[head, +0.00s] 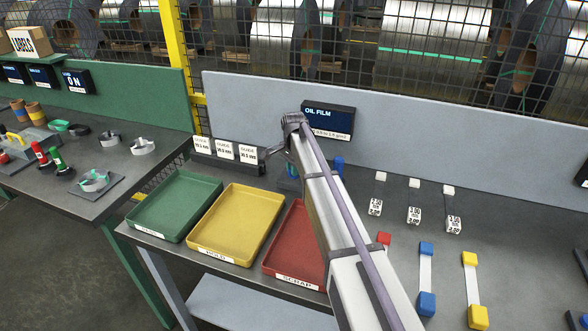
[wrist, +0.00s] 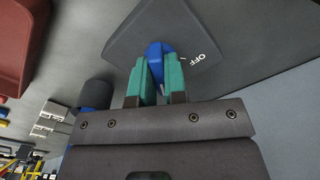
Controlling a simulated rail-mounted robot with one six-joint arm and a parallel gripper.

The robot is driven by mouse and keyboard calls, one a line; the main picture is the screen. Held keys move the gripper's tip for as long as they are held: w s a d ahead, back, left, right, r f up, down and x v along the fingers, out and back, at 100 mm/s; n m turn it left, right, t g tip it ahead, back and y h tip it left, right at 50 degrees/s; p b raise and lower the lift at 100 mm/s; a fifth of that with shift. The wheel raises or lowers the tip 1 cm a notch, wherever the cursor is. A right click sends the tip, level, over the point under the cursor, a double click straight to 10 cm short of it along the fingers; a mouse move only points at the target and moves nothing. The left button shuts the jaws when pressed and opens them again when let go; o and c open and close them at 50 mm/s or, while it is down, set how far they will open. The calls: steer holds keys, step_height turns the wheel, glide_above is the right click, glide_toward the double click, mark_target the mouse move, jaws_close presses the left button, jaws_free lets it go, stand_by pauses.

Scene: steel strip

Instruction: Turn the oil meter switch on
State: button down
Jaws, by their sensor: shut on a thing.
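The oil meter switch shows in the wrist view as a blue knob (wrist: 155,50) on a dark grey plate (wrist: 205,28) with a white OFF mark beside it. My gripper (wrist: 157,66) has its two teal fingers on either side of the knob, shut on it. The knob's pointing direction is partly hidden by the fingers. In the head view the oil meter display (head: 328,120) reads OIL FILM, with smaller text below that is partly covered. My arm hides most of the switch there.
Green (head: 176,205), yellow (head: 236,224) and red (head: 296,246) trays stand left of my arm on the bench. Labelled holders (head: 226,152) stand behind them. Strips with coloured blocks (head: 426,270) lie to the right. A dark cylinder (wrist: 97,93) is near the knob. A grey panel (head: 430,125) closes the back.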

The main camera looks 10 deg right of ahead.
steer(key=shift+m, duration=0.7)
steer(key=c, duration=1.2)
jaws_free()
steer(key=shift+o, duration=0.2)
step_height(320, 180, up, 11)
steer(key=p, duration=1.1)
steer(key=shift+f, duration=0.1)
